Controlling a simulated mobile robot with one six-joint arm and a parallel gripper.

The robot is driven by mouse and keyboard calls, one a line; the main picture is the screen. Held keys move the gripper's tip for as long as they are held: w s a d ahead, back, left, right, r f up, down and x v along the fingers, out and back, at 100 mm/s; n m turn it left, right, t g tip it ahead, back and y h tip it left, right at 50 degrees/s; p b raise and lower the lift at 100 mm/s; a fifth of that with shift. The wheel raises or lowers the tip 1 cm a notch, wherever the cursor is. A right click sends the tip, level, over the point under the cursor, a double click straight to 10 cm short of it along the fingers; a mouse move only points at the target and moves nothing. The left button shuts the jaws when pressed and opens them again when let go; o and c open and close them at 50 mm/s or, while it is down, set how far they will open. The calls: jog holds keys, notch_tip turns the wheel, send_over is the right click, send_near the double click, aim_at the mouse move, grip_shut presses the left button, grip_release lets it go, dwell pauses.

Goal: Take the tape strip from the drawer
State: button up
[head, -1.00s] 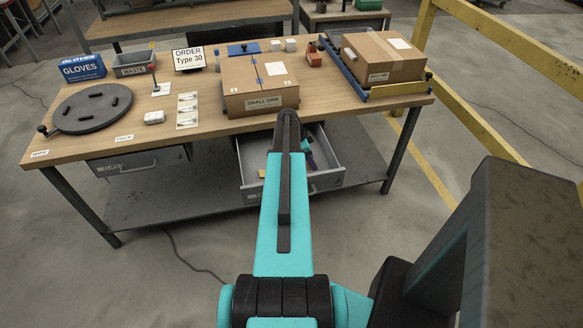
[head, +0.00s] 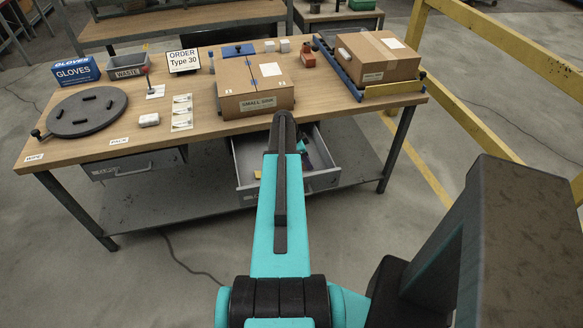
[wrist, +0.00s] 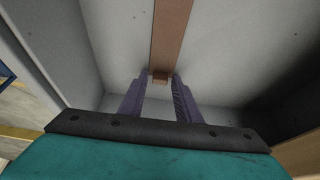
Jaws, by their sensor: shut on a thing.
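The tape strip (wrist: 172,35) is a long, narrow brown band in the wrist view, running up from between my fingertips across the pale drawer interior. My gripper (wrist: 160,82) has two purple-grey fingers, shut on the near end of the strip. The far end of the strip runs out of the wrist view. The open grey drawer (head: 322,180) juts from under the bench in the head view. My arm covers part of the drawer and most of my gripper there, and the strip cannot be made out in that view.
The drawer's side wall (wrist: 45,45) rises close to the left of my gripper. Above the drawer, a box marked SMALL (head: 256,103) stands at the bench's front edge. A yellow rail (head: 510,50) runs along the right.

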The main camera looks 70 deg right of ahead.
notch_tip(320, 180, up, 10)
jog(key=b, duration=0.2)
dwell(0.8)
dwell(0.5)
